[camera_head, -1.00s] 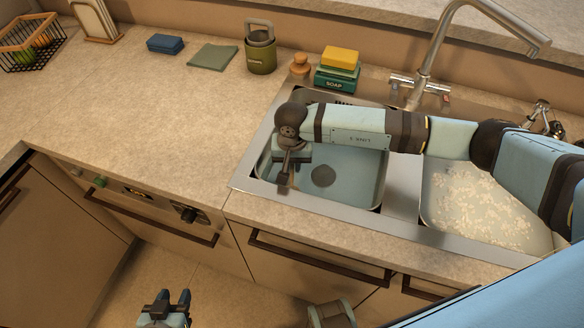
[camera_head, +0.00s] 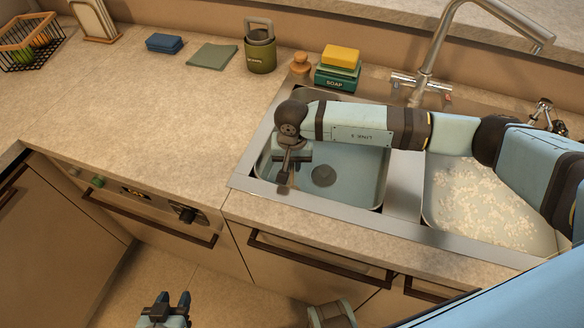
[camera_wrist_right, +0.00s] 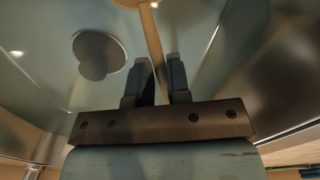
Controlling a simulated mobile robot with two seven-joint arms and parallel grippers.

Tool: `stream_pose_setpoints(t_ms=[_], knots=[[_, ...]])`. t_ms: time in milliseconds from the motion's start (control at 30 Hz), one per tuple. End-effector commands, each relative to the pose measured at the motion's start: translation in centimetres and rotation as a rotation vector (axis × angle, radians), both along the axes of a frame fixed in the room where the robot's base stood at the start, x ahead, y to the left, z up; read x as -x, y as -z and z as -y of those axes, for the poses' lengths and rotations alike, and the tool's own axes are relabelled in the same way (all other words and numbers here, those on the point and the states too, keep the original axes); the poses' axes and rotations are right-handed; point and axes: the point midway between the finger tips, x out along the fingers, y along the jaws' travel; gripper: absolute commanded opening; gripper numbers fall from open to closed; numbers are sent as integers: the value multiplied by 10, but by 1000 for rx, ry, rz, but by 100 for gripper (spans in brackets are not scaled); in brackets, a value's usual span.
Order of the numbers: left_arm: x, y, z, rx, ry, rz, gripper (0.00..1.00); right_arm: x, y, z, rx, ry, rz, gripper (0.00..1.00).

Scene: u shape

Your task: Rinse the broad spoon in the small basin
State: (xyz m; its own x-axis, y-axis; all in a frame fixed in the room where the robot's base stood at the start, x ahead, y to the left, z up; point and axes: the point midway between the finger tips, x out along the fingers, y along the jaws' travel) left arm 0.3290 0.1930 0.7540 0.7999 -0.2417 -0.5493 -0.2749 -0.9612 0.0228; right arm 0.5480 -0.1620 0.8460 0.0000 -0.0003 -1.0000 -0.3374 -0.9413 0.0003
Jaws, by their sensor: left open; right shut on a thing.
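The small basin (camera_head: 350,180) is the left one in the steel sink, with bluish water and a round drain. My right arm reaches over it from the right. My right gripper (camera_head: 284,184) points down at the basin's left side. In the right wrist view the right gripper (camera_wrist_right: 158,62) is shut on the thin wooden handle of the broad spoon (camera_wrist_right: 153,42). The spoon's head shows only partly at that view's top edge. In the head view the spoon is not clearly visible. My left gripper (camera_head: 167,302) is open and empty, low in front of the cabinets.
A larger basin (camera_head: 480,205) with pale specks lies to the right, partly behind my arm. The tap (camera_head: 430,60) stands behind the sink. A soap box (camera_head: 336,77) with a yellow sponge (camera_head: 341,57) and a green canister (camera_head: 260,50) stand behind. The left counter is mostly clear.

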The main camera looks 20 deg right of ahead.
Motion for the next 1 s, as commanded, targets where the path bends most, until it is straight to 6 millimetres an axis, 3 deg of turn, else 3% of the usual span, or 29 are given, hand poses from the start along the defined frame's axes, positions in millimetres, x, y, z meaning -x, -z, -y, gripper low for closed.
stream_pose_setpoints(t_ms=[1000], knots=[[1,16,1,-1,0,-7,43,0,5,0,0,0,0,0]])
